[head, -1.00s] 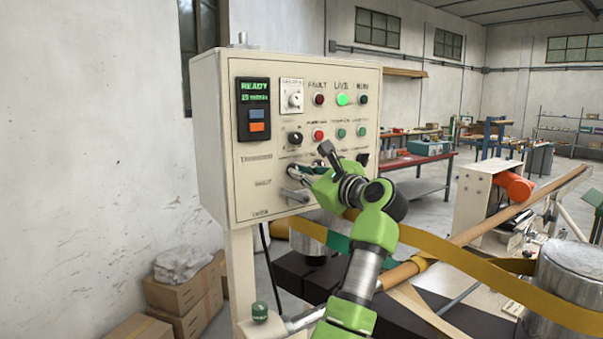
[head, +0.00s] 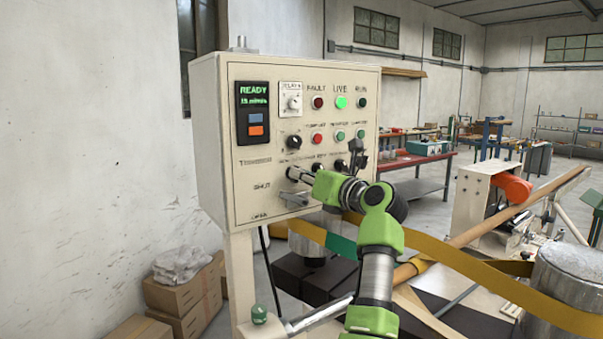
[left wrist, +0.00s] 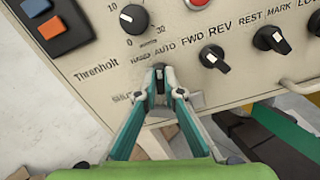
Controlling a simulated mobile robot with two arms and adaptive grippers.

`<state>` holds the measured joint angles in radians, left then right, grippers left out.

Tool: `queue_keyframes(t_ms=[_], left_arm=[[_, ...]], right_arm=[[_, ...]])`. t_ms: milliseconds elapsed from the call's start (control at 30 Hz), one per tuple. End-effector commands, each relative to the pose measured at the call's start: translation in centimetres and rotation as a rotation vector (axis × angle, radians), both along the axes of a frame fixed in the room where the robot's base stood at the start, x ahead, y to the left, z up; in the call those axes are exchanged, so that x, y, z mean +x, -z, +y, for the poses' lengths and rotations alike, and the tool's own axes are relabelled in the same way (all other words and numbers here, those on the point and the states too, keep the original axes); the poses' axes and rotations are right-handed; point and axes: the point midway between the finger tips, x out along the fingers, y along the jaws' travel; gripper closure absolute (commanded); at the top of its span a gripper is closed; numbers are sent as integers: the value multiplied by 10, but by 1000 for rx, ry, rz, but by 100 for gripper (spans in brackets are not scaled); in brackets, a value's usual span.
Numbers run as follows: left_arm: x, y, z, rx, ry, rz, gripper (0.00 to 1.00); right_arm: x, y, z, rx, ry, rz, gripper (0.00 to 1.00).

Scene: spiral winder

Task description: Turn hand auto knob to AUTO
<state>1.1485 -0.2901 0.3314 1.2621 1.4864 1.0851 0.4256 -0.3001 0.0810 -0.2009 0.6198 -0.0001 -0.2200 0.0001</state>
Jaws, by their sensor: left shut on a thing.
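The HAND/AUTO knob (left wrist: 160,88) is a small black knob on the cream control panel, under the printed words HAND and AUTO. It also shows dark at the gripper's tips in the head view (head: 292,173). My left gripper (left wrist: 161,76) is shut on this knob, one finger on each side. In the head view the left gripper (head: 295,173) reaches the panel from the right. The fingers cover much of the knob, so I cannot tell for sure which word it points to. My right gripper is not in view.
The FWD/REV knob (left wrist: 213,58) sits close to the right of the fingers, with the REST/MARK knob (left wrist: 268,38) beyond. A numbered dial (left wrist: 133,19) is above. A grey handle (head: 294,199) is just below. Yellow belting (head: 440,248) runs behind my arm.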

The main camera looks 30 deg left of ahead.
Motion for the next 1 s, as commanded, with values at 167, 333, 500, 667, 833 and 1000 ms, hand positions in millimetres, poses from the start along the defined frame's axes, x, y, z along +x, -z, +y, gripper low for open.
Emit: queue_keyframes(t_ms=[167, 333, 500, 667, 833, 1000], left_arm=[[1, -4, 0, 56, 2, 123, 100], [1, -4, -1, 93, 2, 213, 100], [1, -4, -1, 120, 0, 270, 100], [1, -3, 0, 131, 0, 297, 100], [1, -4, 0, 136, 0, 306, 100], [1, -4, 0, 136, 0, 307, 100]], right_arm=[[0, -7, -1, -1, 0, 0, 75], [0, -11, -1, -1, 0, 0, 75], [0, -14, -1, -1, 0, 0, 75], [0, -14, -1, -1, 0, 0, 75], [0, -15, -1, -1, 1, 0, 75], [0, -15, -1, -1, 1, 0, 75]])
